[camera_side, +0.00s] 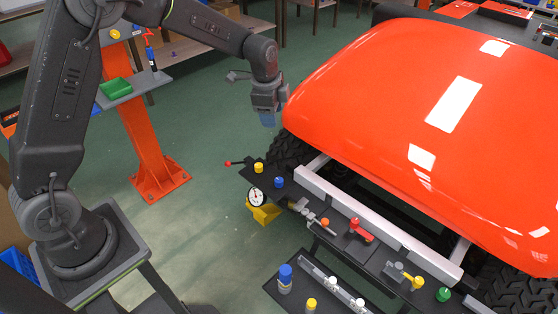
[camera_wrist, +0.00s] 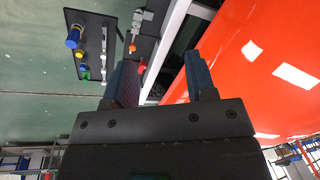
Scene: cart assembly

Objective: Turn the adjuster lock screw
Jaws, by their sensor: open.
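My gripper (camera_side: 268,118) hangs in the air beside the front corner of the orange hood, above and apart from the dark front panel (camera_side: 340,240). In the wrist view its two fingers (camera_wrist: 158,64) are spread with nothing between them. The panel carries small coloured fittings: a yellow knob (camera_side: 258,168), a blue knob (camera_side: 279,182), an orange knob (camera_side: 325,222), a red fitting (camera_side: 361,230), a yellow knob (camera_side: 417,283) and a green knob (camera_side: 443,294). I cannot tell which one is the adjuster lock screw. The red fitting also shows in the wrist view (camera_wrist: 141,67).
The orange hood (camera_side: 400,80) rises close to my gripper's right. A silver bar (camera_side: 375,225) runs behind the panel. A round gauge (camera_side: 257,196) and a red-tipped lever (camera_side: 238,162) stick out at its left end. A lower shelf (camera_side: 320,290) holds several parts. Open floor lies left.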

